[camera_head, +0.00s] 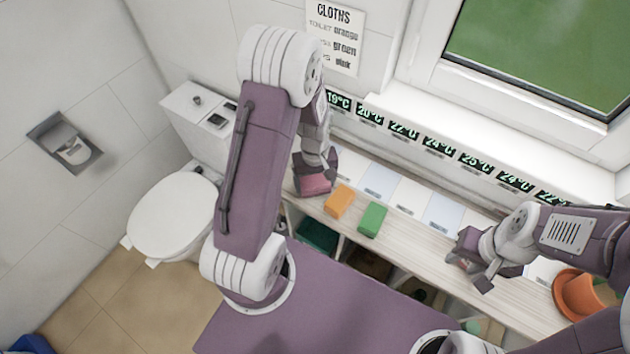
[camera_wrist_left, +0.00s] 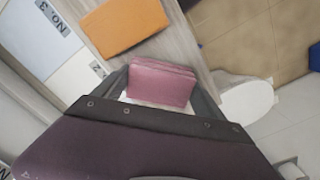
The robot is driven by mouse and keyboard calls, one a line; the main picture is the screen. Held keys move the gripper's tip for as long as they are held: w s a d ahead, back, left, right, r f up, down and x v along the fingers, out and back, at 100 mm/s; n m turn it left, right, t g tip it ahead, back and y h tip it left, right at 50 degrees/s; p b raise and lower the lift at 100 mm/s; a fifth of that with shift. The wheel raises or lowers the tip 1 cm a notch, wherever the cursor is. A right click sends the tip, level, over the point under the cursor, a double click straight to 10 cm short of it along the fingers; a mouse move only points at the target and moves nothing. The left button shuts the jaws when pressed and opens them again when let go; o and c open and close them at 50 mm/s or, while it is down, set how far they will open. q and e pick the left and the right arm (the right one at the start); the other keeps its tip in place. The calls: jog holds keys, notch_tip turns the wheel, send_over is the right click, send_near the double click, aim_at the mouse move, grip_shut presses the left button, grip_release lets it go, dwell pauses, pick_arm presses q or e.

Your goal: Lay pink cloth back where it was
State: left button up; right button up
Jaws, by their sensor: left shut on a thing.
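The pink cloth (camera_wrist_left: 161,84) is a folded block between the fingers of my left gripper (camera_wrist_left: 160,90). In the head view the cloth (camera_head: 314,184) shows at the tip of my left gripper (camera_head: 314,172), at the left end of the wooden shelf top. My left gripper is shut on it. I cannot tell whether the cloth touches the shelf. An orange cloth (camera_head: 339,201) and a green cloth (camera_head: 372,219) lie to its right on the shelf top. My right gripper (camera_head: 470,268) is over the shelf further right; its fingers are not clear.
The shelf top (camera_head: 402,228) runs along the wall below several temperature displays. Labelled pale panels line its back. A terracotta pot (camera_head: 580,294) stands at the right end. A toilet (camera_head: 170,215) is to the left. A cloth sign (camera_head: 335,38) hangs above.

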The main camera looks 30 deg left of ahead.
pick_arm(q)
jog(key=shift+s+f, duration=0.1)
jog(key=shift+f, duration=0.05)
jog(key=o, duration=1.3)
jog(key=shift+c, duration=0.2)
